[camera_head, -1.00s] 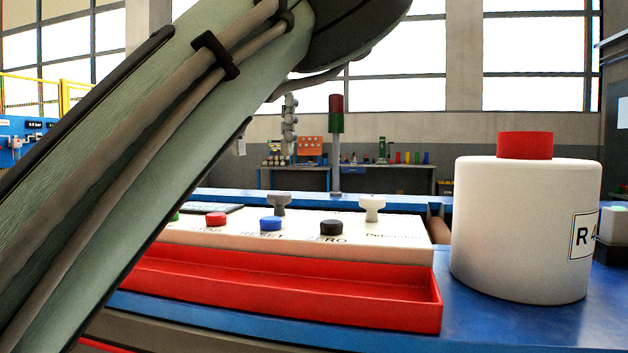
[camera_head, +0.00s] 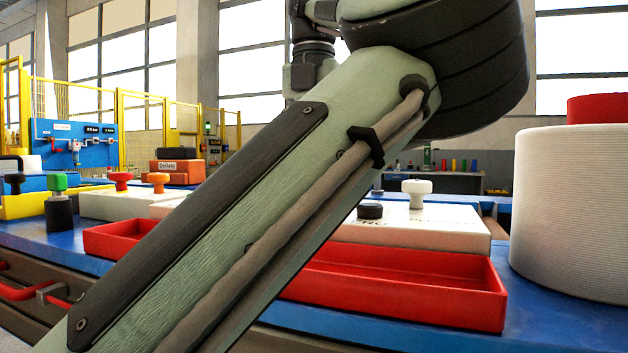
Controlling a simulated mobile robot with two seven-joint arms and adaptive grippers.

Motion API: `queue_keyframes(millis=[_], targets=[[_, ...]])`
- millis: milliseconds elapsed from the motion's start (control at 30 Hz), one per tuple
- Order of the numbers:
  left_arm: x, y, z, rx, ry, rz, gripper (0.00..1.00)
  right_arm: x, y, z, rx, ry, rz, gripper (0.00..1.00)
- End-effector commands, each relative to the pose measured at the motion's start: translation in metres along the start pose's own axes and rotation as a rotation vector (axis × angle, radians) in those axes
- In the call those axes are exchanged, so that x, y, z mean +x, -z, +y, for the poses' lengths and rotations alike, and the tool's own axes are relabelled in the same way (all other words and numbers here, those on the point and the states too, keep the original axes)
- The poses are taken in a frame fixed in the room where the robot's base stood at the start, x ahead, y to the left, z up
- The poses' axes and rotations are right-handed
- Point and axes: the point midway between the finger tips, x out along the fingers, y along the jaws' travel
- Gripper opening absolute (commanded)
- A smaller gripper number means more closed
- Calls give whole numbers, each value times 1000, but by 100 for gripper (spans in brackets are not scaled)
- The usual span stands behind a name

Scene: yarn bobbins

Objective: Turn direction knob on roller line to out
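A white control panel (camera_head: 452,222) lies on the blue bench behind a red tray. A white knob (camera_head: 416,192) stands upright on it; the lettering below is too small to read surely. A black button (camera_head: 369,211) is left of the knob. My green-grey arm, coming in from the lower left, crosses the middle and hides the panel's left part, including any other knob there. Neither gripper shows; a dark and green arm part at the top centre ends out of clear view. Nothing of mine visibly touches the knob.
The red tray (camera_head: 403,318) lies along the panel's front. A large white bobbin (camera_head: 570,210) with a red top stands close at the right. At the left are white boxes with red and orange knobs, a green-topped black post (camera_head: 59,205) and a yellow bin (camera_head: 30,204).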

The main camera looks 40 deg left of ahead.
Motion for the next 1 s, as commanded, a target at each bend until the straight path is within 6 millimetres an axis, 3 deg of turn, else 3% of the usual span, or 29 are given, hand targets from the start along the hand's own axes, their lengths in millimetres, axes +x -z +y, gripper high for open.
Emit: queue_keyframes(millis=[300,700,1000], targets=[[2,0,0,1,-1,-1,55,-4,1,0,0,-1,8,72],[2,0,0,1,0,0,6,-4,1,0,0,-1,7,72],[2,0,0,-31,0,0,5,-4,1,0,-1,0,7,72]])
